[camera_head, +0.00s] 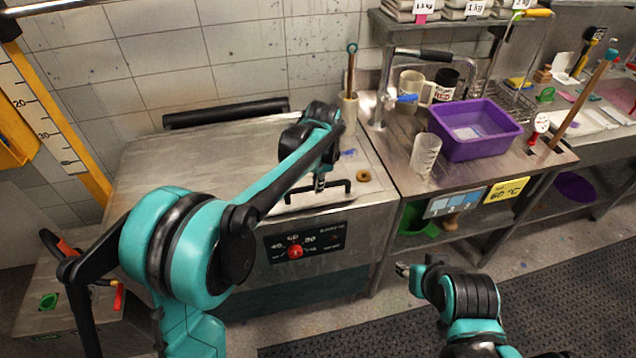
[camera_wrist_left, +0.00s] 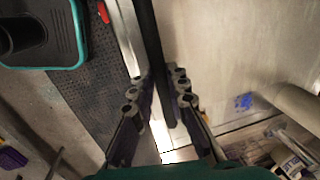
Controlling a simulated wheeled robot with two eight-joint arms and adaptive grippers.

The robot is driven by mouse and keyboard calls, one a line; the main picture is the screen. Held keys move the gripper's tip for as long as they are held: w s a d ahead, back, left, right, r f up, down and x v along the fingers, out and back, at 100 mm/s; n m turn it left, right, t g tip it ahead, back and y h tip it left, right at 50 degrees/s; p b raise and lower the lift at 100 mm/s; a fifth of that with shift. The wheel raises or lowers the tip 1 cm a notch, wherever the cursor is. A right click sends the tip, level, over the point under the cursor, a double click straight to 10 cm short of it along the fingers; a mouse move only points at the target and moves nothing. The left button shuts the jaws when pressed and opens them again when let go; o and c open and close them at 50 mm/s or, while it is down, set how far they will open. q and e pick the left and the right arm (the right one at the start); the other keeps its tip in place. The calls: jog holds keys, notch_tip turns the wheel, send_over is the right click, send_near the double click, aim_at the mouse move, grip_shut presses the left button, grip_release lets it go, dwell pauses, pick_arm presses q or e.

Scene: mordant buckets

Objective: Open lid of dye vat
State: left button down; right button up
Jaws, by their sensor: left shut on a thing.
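The dye vat (camera_head: 330,240) is a steel box with a dark control panel and a red knob on its front. Its flat metal lid (camera_head: 200,160) lies closed on top. The lid's black bar handle (camera_head: 337,187) runs along the front edge. My left gripper (camera_head: 320,184) reaches down to the handle and is shut on it. In the left wrist view the dark handle bar (camera_wrist_left: 149,35) passes between the two fingers of the left gripper (camera_wrist_left: 162,88). My right gripper (camera_head: 403,269) is low in front of the counter, away from the vat; its jaw state is unclear.
A beaker (camera_head: 425,155), a purple tub (camera_head: 473,130) and mugs stand on the counter to the right. A pot with a stick (camera_head: 349,110) and a tan ring (camera_head: 363,176) are on the vat top beside the lid. A dark mat (camera_head: 540,240) covers the floor.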

pick_arm(q)
jog(key=w+a+r+p, duration=0.1)
jog(key=w+r+p, duration=0.2)
jog(key=r+p, duration=0.3)
jog(key=w+a+r+p, duration=0.1)
jog(key=w+r+p, duration=0.3)
jog(key=r, duration=0.6)
jog(key=w+a+r+g+p, duration=0.1)
jog(key=w+r+p, duration=0.3)
jog(key=r+p, duration=0.4)
jog(key=shift+a+p, duration=0.4)
jog(key=shift+p, duration=0.15)
